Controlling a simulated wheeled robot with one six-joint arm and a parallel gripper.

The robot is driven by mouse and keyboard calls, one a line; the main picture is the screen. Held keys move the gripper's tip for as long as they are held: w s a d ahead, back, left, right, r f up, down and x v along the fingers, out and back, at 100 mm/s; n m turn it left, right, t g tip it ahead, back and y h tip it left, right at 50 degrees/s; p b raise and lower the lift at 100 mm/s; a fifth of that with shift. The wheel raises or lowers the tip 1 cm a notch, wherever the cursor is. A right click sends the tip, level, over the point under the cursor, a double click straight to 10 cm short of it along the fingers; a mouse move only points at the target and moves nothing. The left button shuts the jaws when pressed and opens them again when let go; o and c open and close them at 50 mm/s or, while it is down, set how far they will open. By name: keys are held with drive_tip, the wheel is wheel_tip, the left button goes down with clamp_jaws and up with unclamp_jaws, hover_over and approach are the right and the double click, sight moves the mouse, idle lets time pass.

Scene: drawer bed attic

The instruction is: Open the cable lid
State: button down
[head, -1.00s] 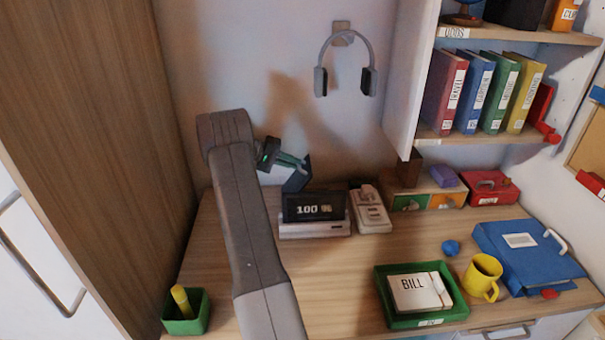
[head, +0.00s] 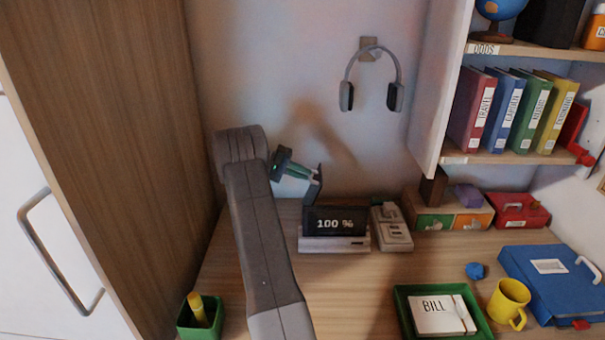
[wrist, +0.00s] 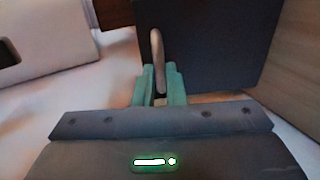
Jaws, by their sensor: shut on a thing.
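The cable lid (head: 316,186) is a dark flat panel at the back of the desk, left of the display, and stands steeply tilted in the head view. In the wrist view the dark lid (wrist: 215,45) fills the upper middle, with a pale, rounded handle (wrist: 158,60) on its face. My gripper (head: 304,172) reaches it from the left. Its green fingers (wrist: 159,85) are shut on the handle in the wrist view. My arm hides part of the desk and the area left of the lid, and the opening under the lid does not show.
A display reading 100 % (head: 336,222) stands close to the lid's right, with a pale device (head: 391,228) beside it. A tall wooden cabinet (head: 120,130) rises at the left. Headphones (head: 371,80) hang on the wall above. A green cup (head: 200,318) stands at the front left.

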drive_tip(key=c, duration=1.5)
unclamp_jaws()
drive_tip(key=shift+a+f, duration=0.15)
drive_tip(key=shift+f, duration=0.6)
drive_tip(key=shift+r, duration=0.15)
drive_tip(key=shift+r, duration=0.1)
drive_tip(key=v, duration=0.7)
drive_tip(key=shift+a+r, duration=0.15)
drive_tip(key=shift+r+p+x, duration=0.15)
drive_tip(key=shift+x, duration=2)
drive_tip(key=shift+r+p+x, duration=0.15)
drive_tip(key=shift+x, duration=2.05)
